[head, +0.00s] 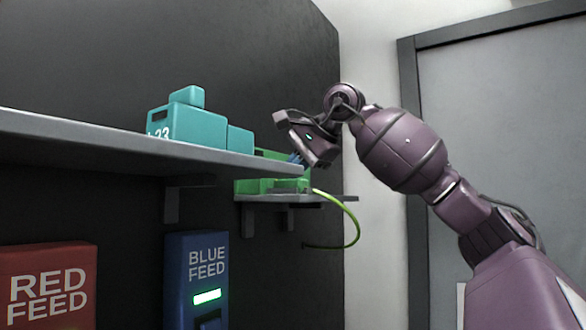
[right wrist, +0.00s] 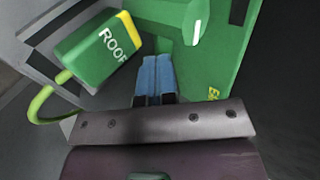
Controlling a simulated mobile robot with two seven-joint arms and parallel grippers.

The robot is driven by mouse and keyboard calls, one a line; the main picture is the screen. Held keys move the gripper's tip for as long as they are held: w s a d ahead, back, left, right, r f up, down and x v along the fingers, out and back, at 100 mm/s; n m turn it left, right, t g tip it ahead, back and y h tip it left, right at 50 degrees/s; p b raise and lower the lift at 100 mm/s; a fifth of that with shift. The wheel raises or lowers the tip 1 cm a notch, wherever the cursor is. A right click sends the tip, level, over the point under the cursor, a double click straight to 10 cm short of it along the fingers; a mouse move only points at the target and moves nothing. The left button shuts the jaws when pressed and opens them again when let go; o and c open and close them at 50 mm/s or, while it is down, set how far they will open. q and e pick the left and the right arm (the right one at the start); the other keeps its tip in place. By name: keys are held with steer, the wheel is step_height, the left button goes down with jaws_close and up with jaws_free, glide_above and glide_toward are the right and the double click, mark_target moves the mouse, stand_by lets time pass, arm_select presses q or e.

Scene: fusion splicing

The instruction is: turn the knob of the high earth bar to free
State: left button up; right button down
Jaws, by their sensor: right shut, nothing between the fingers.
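The green earth bar shows in the right wrist view (right wrist: 225,60), with partly visible yellow lettering near its lower right. Its green knob (right wrist: 188,24) has a white mark and stands at the top, beyond my fingertips. In the head view the green bar (head: 268,187) sits on a small shelf, partly hidden by the longer shelf. My right gripper (head: 296,159) is close to it; its blue fingers (right wrist: 155,62) are together, empty, and appear short of the knob. I cannot tell the knob's setting. My left gripper is not in view.
A green block marked ROOF (right wrist: 95,50) with a yellow-green cable (right wrist: 45,105) lies left of my fingers. The grey shelf (head: 120,142) carries teal boxes (head: 187,128). Red feed (head: 48,285) and blue feed (head: 197,280) boxes are below.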

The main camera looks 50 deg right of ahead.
steer(key=shift+w+d+n+y, duration=0.25)
steer(key=shift+n+y, duration=0.25)
steer(key=shift+n, duration=0.2)
stand_by(2.7)
steer(key=shift+a, duration=0.2)
stand_by(0.6)
steer(key=shift+a, duration=0.4)
